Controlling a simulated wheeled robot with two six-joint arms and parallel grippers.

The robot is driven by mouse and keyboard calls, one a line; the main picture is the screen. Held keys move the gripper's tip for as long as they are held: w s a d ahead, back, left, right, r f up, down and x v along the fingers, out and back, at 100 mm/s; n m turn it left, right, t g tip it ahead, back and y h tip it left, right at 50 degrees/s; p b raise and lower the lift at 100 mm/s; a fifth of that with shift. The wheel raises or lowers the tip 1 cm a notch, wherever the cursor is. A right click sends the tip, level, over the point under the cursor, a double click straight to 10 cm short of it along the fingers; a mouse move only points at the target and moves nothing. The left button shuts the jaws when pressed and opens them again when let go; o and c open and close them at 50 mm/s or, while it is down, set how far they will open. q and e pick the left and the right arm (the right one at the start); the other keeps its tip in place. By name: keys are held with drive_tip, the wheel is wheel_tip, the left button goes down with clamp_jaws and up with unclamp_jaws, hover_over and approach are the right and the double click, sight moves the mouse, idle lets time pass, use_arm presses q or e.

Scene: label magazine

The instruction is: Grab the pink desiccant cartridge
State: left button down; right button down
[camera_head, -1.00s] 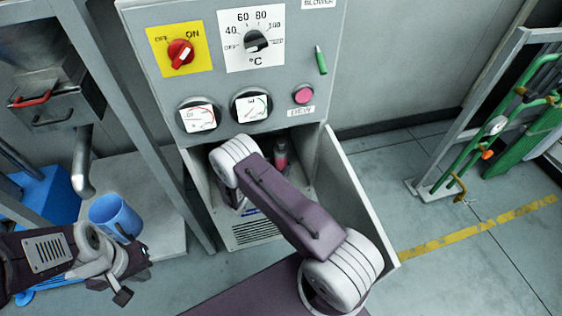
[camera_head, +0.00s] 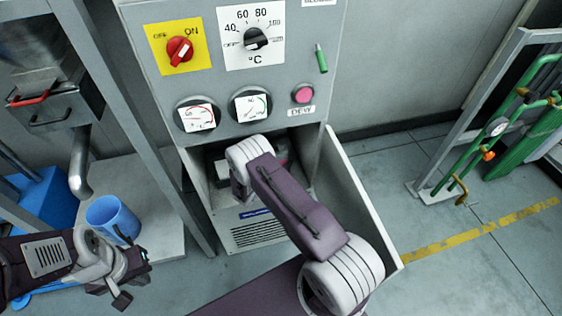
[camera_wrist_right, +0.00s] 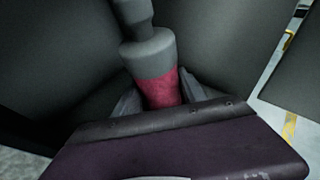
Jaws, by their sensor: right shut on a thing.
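The pink desiccant cartridge (camera_wrist_right: 158,88) shows in the right wrist view as a pink-red cylinder with a grey collar and cap above it. My right gripper (camera_wrist_right: 160,95) is shut on the pink part, with a grey finger on each side. In the head view my right arm reaches into the open bay of the grey cabinet (camera_head: 232,70), and its forearm hides the gripper and most of the cartridge. My left gripper (camera_head: 134,277) is at the lower left, near the blue cup, with its fingers apart and empty.
The bay's open door (camera_head: 358,205) stands to the right of my right arm. The blue cup (camera_head: 113,218) stands on a grey plinth at the left. Green pipework (camera_head: 500,125) is at the far right. The floor between is clear.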

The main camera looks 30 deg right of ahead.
sight(280, 144)
wheel_tip(280, 144, up, 10)
drive_tip(key=p, duration=0.2)
drive_tip(key=shift+p, duration=0.4)
